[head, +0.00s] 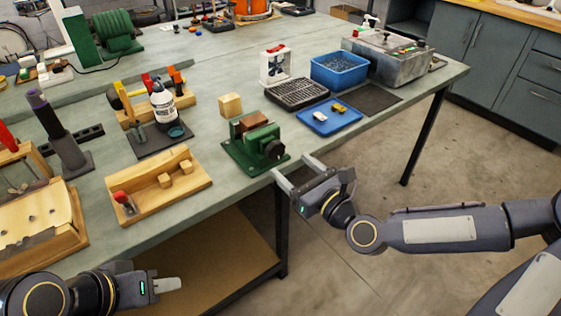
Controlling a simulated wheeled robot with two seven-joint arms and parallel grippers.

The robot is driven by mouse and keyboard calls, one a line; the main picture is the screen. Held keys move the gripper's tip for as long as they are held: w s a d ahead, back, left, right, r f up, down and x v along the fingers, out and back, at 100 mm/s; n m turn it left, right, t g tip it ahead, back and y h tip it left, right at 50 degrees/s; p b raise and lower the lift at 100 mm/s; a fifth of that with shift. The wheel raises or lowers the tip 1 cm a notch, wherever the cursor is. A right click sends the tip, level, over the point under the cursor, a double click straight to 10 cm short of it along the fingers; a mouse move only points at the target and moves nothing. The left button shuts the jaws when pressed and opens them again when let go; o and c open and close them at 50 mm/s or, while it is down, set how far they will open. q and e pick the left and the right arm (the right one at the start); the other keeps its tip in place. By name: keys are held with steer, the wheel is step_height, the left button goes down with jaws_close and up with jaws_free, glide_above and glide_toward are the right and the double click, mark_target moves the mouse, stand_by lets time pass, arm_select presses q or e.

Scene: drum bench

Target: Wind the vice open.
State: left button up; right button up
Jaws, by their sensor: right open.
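The green vice (255,146) is on the bench near its front edge, with brown blocks at its top. A dark round part (274,151) shows on its front right side. Whether its jaws are apart is too small to tell. My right gripper (291,165) is open and empty. Its two fingers point toward the vice from the front right, just off the bench edge, and look apart from the vice. My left gripper (168,284) is low at the bottom left, in front of the bench and away from the vice. Only one pale finger shows clearly.
A small wooden block (230,105) stands behind the vice. A wooden tray (150,190) is to its left and a blue tray (330,121) to its right. A bottle (162,104) and tools stand further back. The floor before the bench is clear.

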mark_target(278, 154)
steer(key=x, duration=0.5)
steer(key=shift+w+a, duration=0.25)
steer(key=shift+w, duration=0.1)
steer(key=c, duration=1)
steer(key=shift+f+n+b, duration=0.1)
steer(key=shift+n+b, duration=0.2)
steer(key=shift+n, duration=0.1)
